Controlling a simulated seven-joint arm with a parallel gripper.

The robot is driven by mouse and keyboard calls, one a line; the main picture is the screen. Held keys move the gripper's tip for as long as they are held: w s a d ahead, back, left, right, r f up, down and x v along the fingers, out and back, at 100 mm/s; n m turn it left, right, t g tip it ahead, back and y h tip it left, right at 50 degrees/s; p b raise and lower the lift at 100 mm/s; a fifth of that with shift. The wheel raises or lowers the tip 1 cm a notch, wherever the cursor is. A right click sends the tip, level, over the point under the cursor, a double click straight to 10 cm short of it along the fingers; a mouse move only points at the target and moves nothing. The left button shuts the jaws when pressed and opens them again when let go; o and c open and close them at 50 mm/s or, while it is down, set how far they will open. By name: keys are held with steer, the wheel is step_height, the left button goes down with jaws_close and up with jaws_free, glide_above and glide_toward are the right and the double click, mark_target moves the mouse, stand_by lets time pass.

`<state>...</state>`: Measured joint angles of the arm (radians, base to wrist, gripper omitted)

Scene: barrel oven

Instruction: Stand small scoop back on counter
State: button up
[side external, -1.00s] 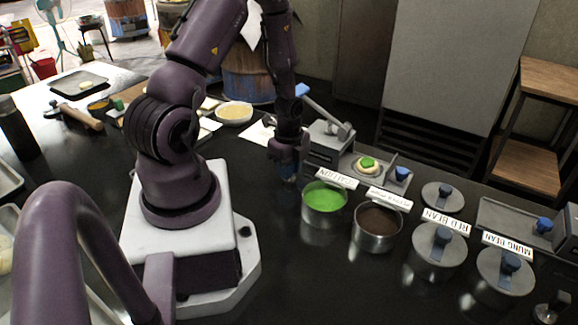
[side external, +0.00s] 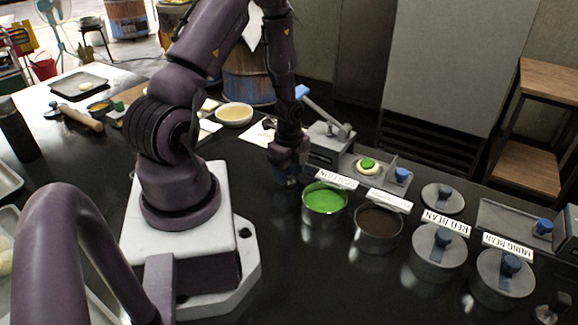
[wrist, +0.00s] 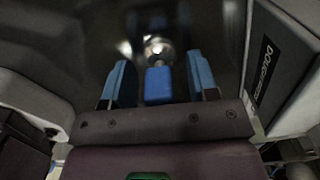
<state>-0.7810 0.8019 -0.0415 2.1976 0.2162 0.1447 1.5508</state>
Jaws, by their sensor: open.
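The small scoop shows in the wrist view with its blue handle (wrist: 158,86) between my two fingers and its shiny round metal end (wrist: 156,49) beyond them. My gripper (wrist: 158,80) is open, with dark gaps on both sides of the handle. In the side view my gripper (side external: 287,178) points down, low over the dark counter (side external: 275,235), just left of the green filling pot. The scoop cannot be made out there. I cannot tell whether the scoop touches the counter.
A pot of green filling (side external: 324,199) and a pot of dark filling (side external: 378,228) stand to the right of my gripper. Lidded pots (side external: 439,250) are further right. A grey press (side external: 330,140) stands just behind. The counter in front is clear.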

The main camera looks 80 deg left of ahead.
step_height(320, 180, up, 13)
steer(key=s+d+r+n+t, duration=0.2)
steer(key=d+r+n+t, duration=0.3)
steer(key=d+r+n, duration=0.6)
steer(key=d+r, duration=0.9)
steer(key=shift+s+d+r+n+t, duration=0.3)
steer(key=shift+s, duration=0.1)
